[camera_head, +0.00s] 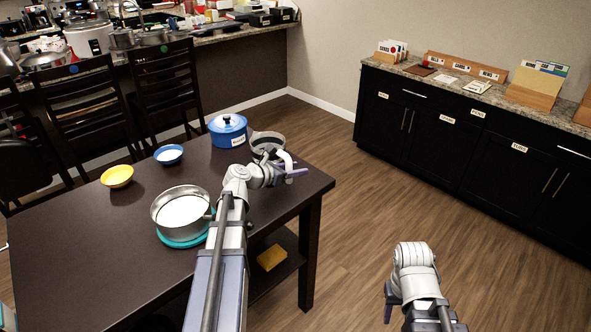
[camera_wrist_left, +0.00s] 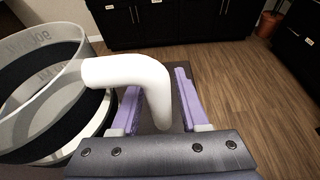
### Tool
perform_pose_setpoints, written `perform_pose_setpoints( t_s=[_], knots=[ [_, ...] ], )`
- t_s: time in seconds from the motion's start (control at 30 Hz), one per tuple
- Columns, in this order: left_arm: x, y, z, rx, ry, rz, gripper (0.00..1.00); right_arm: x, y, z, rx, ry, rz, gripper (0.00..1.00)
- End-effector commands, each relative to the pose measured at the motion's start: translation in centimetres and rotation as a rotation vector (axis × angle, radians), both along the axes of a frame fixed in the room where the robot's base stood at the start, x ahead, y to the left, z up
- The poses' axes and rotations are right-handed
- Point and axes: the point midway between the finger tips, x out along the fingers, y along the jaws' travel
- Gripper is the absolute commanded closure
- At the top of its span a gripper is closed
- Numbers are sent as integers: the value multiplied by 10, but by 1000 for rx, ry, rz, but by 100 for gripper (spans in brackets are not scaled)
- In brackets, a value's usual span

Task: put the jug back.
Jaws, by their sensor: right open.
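The jug (camera_head: 267,140) is a clear, round vessel with a dark band and a thick white handle. It is upright by the table's far right corner; I cannot tell whether it touches the top. In the left wrist view the jug (camera_wrist_left: 40,100) fills the left side, with its handle (camera_wrist_left: 150,75) bent down between my purple fingers. My left gripper (camera_head: 290,175) is around the handle; the left wrist view also shows its fingers (camera_wrist_left: 160,108), but whether they press on it is unclear. My right gripper (camera_head: 388,298) is open, low over the floor, away from the table.
A yellow sponge (camera_head: 271,257) lies on the shelf below. Labelled cabinets (camera_head: 450,145) stand at right.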

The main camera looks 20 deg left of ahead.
Motion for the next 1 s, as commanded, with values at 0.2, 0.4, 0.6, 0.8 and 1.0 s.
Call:
perform_pose_setpoints(
  t_s=[0.2,0.4,0.6,0.8,1.0],
  knots=[
    [0,0,0,0,0,0,44,0,0,0,0,0,0,50],
    [0,0,5,0,0,0,44,0,0,5,0,0,0,50],
    [-31,11,18,0,0,3,44,0,0,18,0,0,0,50],
    [-67,26,32,0,0,4,44,0,0,32,0,0,0,50],
    [-92,37,41,0,0,2,44,0,0,41,0,0,0,50]
  ],
)
